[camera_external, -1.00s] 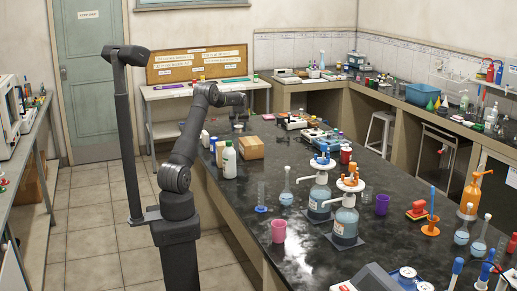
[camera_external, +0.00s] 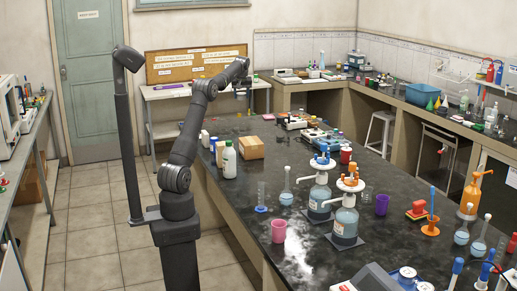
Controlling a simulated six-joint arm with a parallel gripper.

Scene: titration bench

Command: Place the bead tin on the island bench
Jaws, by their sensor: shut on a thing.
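My gripper (camera_external: 242,91) is at the far end of the island bench (camera_external: 215,199), raised above its black top. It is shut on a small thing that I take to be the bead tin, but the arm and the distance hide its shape. I cannot pick out a bead tin anywhere else. The island bench runs from the far end to the near right, and its far end below my gripper looks mostly bare.
Near the far end stand a white bottle (camera_external: 229,161) and a cardboard box (camera_external: 251,148). Small trays and pots (camera_external: 292,122) lie right of my gripper. Two dispenser bottles (camera_external: 346,222) and a pink cup (camera_external: 278,231) stand nearer. A white side table (camera_external: 205,92) is behind.

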